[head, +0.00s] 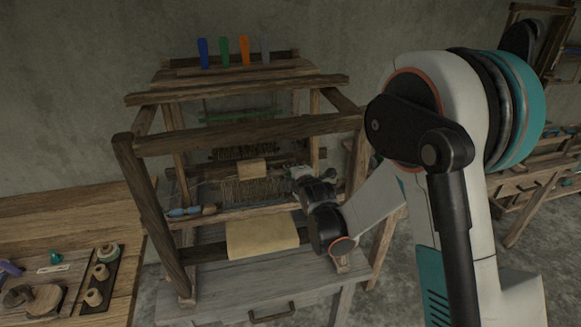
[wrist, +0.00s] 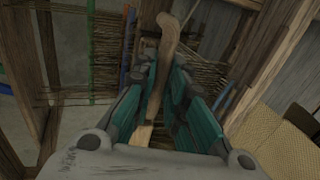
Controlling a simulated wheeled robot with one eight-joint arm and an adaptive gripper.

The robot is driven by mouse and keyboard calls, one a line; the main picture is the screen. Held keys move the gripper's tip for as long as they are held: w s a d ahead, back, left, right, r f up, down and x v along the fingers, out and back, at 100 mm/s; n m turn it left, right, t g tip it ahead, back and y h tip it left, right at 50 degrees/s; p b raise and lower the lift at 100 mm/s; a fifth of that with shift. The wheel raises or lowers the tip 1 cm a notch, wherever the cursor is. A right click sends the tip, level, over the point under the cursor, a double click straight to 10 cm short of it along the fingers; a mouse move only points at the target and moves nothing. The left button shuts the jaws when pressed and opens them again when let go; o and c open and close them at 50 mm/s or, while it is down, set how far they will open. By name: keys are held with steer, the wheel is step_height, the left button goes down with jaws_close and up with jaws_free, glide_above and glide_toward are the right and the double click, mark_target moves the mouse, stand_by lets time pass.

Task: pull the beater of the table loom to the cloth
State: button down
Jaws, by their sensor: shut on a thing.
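The wooden table loom (head: 240,140) stands in the middle of the head view. The beater (wrist: 166,38) shows in the wrist view as a pale, slightly curved wooden piece running between my fingers. My gripper (head: 297,172) is inside the loom frame, over the warp threads, at the right side. In the wrist view my gripper (wrist: 158,68) has its teal fingers shut on the beater, hiding part of it. The tan cloth (head: 262,236) hangs over the front beam; it also shows at the lower right of the wrist view (wrist: 275,140), apart from the beater.
Frame posts and top beams surround my arm's end. A blue shuttle (head: 184,212) lies at the loom's left front. A green heddle bar (head: 243,116) is behind the warp. Several coloured tools stand on the top shelf. A workbench (head: 50,210) with small items is at left.

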steer(key=s, duration=0.1)
steer(key=s+r+g+p, duration=0.1)
steer(key=s+d, duration=0.1)
steer(key=shift+r, duration=0.15)
steer(key=c, duration=1.9)
jaws_free()
steer(key=shift+s, duration=0.1)
steer(key=o, duration=0.3)
steer(key=shift+s+r, duration=0.25)
steer(key=v, duration=1.1)
steer(key=shift+s+r, duration=0.2)
steer(key=shift+r, duration=0.1)
